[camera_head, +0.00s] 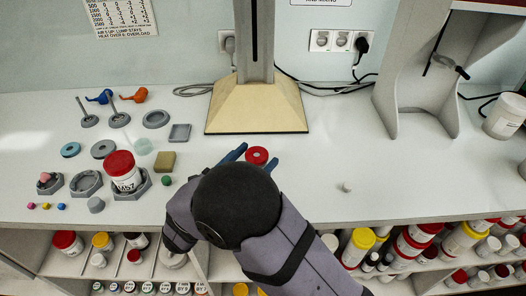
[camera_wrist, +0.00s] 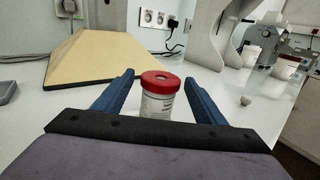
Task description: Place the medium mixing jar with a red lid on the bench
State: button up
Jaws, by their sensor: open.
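A jar with a red lid (camera_wrist: 160,84) stands upright on the white bench (camera_head: 385,178), between the two blue fingers of my open gripper (camera_wrist: 158,88) in the wrist view. Its white labelled body shows below the lid, with clear gaps to both fingers. In the head view its red lid (camera_head: 257,155) shows between the fingertips, and my arm hides the body. A larger red-lidded jar (camera_head: 123,173) marked M57 sits in a grey holder (camera_head: 146,190) on the left of the bench.
A cream pyramid base (camera_head: 258,108) with a column stands behind my gripper. Small tools, discs and grey holders crowd the left. A grey machine stand (camera_head: 388,75) is at the back right. A small pale knob (camera_head: 347,187) lies on otherwise clear bench. Shelves below hold several jars.

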jog(key=v, duration=0.6)
jog(key=shift+s+a+b, duration=0.15)
jog(key=shift+s+b, duration=0.05)
jog(key=shift+b, duration=0.2)
jog(key=shift+c, duration=0.2)
jog(key=shift+r, duration=0.1)
jog(key=w+d+r+p, duration=0.3)
jog(key=r, duration=0.4)
jog(key=f, duration=0.8)
jog(key=shift+w+a+f, duration=0.15)
jog(key=shift+w+a, duration=0.05)
jog(key=shift+a, duration=0.1)
jog(key=shift+w+d+f+p, duration=0.1)
jog(key=shift+w+d+p, duration=0.3)
jog(key=shift+w, duration=0.15)
jog(key=shift+p+x, duration=0.75)
jog(key=shift+x, duration=2.35)
